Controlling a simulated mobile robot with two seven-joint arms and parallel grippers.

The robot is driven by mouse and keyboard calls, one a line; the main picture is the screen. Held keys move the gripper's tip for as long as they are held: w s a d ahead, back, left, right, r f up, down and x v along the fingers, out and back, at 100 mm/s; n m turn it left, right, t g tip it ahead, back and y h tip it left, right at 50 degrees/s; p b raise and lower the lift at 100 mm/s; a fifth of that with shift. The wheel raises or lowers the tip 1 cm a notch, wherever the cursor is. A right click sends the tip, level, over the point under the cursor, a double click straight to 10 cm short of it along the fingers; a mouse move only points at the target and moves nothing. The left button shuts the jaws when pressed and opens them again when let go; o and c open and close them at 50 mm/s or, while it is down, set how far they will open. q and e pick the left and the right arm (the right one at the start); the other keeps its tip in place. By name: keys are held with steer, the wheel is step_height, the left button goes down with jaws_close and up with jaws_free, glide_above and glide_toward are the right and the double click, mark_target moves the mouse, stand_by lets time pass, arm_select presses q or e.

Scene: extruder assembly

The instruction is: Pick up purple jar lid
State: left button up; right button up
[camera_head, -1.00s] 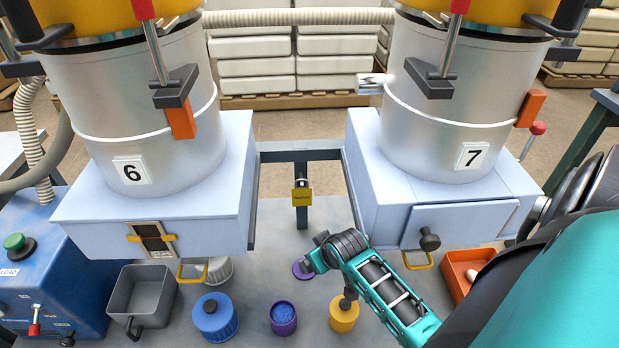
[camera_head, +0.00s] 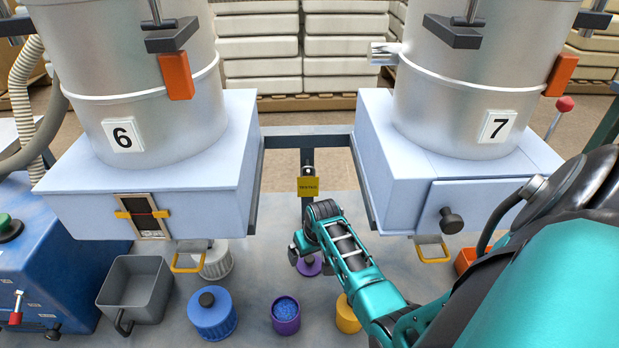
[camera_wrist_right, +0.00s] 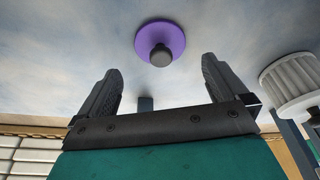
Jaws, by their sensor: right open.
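The purple jar lid (camera_head: 309,265) is a flat purple disc with a dark knob. In the head view it lies on the table, partly hidden behind my right gripper (camera_head: 300,250). In the right wrist view the lid (camera_wrist_right: 160,42) shows whole, with its knob towards me. My right gripper (camera_wrist_right: 160,85) is open and empty, and the lid lies ahead of the gap between its fingers, apart from them. A purple jar (camera_head: 286,315) without a lid stands nearby, holding blue granules. My left gripper is not in view.
A blue jar (camera_head: 212,314), a yellow jar (camera_head: 348,314) and a grey bin (camera_head: 135,290) stand on the table. A white ribbed-lid jar (camera_head: 217,261) is behind them; a white ribbed part shows at right in the wrist view (camera_wrist_right: 291,84). Machines 6 (camera_head: 150,205) and 7 (camera_head: 490,200) overhang the back.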

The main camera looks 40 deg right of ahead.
mark_target(310, 258)
steer(key=b+x, duration=0.2)
steer(key=x, duration=0.2)
steer(key=shift+f, duration=0.4)
steer(key=c, duration=1)
steer(key=shift+r, duration=0.1)
